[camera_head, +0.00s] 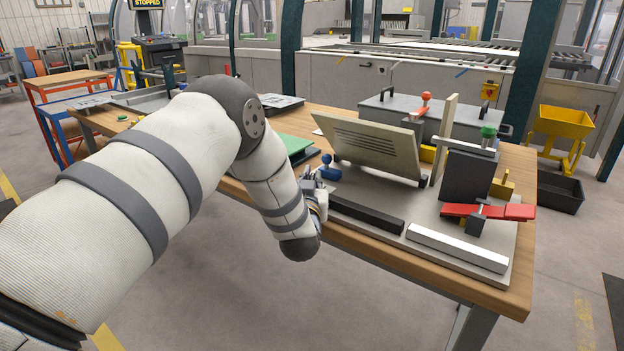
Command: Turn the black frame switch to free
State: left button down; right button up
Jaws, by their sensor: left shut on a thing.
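A long black bar (365,213) lies on the plate just right of the gripper. A blue handle (328,169) stands just behind the gripper. My right gripper is not in view.
A tilted beige louvred panel (372,147) stands behind the black bar. To the right are a red lever (488,211), a dark upright block (467,177) and a white bar (457,247). The floor in front is clear.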

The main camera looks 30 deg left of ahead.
pick_arm(q)
jog(key=shift+r, duration=0.1)
dwell(0.3)
jog(key=c, duration=1.7)
grip_release()
jog(key=v, duration=1.2)
